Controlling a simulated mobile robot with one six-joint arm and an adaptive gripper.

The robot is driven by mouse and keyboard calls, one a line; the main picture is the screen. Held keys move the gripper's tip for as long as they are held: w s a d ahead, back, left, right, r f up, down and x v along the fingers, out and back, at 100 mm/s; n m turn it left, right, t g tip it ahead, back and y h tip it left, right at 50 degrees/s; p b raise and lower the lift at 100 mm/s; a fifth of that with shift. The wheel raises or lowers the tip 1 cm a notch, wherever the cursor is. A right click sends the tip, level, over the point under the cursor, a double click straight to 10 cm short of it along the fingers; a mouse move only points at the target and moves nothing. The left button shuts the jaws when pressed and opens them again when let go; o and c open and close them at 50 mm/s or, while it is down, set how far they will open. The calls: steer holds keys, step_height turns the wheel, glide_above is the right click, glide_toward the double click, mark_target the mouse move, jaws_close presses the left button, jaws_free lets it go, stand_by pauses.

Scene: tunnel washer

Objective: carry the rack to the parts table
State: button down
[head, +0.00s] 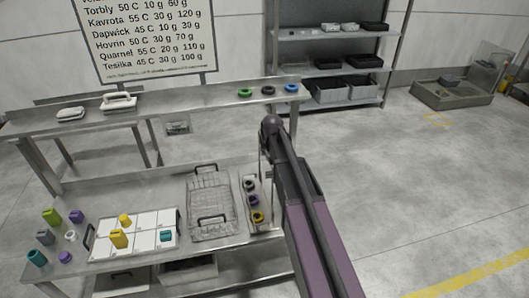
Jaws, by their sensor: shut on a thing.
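A grey wire rack (211,190) with dark handles at its far and near ends sits over the right part of the near steel table (120,193). I cannot tell whether it rests fully on the surface. A white sectioned tray (148,241) with yellow and teal parts is left of it. Several green, grey, purple, white and teal parts lie left of the tray. My purple arm rises at the right of the rack and hides what is behind it. My gripper does not show. Which table is the parts table cannot be told for certain.
A narrow holder (262,208) with dark, purple and yellow rings stands right of the rack. A back bench (190,98) carries green, black and blue rings and two white objects. Shelving (330,70) stands behind. The floor at right (430,190) is clear.

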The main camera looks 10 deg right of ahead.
steer(key=shift+f+b, duration=0.3)
stand_by(0.4)
steer(key=c, duration=0.7)
jaws_free()
steer(key=shift+r, duration=0.1)
steer(key=shift+o, duration=0.2)
